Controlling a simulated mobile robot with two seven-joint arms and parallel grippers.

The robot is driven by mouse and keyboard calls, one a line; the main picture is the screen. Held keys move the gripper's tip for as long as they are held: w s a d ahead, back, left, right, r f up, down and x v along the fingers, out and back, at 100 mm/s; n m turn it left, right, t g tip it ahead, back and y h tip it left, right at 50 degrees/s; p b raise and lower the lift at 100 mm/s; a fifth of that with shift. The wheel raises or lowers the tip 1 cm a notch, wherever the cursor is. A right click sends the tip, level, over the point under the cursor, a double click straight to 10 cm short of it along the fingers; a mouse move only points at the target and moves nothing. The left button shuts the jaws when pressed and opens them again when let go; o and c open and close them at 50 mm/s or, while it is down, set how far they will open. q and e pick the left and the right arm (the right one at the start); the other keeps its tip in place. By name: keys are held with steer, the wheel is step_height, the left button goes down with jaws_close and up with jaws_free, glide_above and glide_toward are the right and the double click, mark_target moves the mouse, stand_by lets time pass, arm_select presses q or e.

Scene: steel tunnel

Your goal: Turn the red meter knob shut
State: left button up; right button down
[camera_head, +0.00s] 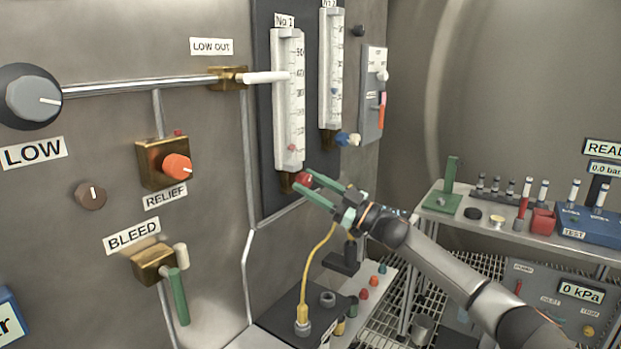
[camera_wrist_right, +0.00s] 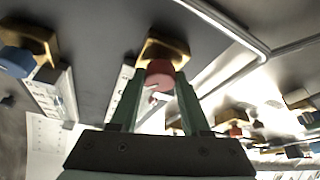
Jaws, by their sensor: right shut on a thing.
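The red meter knob (camera_head: 303,180) sits at the foot of the white No 1 flow meter (camera_head: 289,100), on a small brass block. My right gripper (camera_head: 313,187) reaches it from the lower right with its green fingers on either side of it. In the right wrist view the red knob (camera_wrist_right: 159,74) lies between the two fingertips of my right gripper (camera_wrist_right: 158,85), below the brass block (camera_wrist_right: 163,48). The gripper is shut on the knob. The fingers partly cover the knob in the head view. My left gripper is not in view.
A second meter (camera_head: 331,70) with a blue knob (camera_head: 347,139) stands to the right. The relief valve (camera_head: 176,166) and the green bleed lever (camera_head: 179,295) are on the wall at left. A yellow hose (camera_head: 313,270) hangs below my right gripper. A bench (camera_head: 500,228) with vials is at right.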

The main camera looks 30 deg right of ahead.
steer(key=n+g+y, duration=0.1)
steer(key=n+g, duration=0.1)
steer(key=n, duration=0.3)
steer(key=shift+r+p, duration=0.1)
steer(key=shift+p, duration=0.25)
steer(key=shift+n+g+y, duration=0.5)
steer(key=shift+n+g, duration=0.3)
steer(key=shift+n, duration=1.3)
steer(key=shift+c, duration=1.9)
jaws_free()
steer(key=shift+d, duration=0.1)
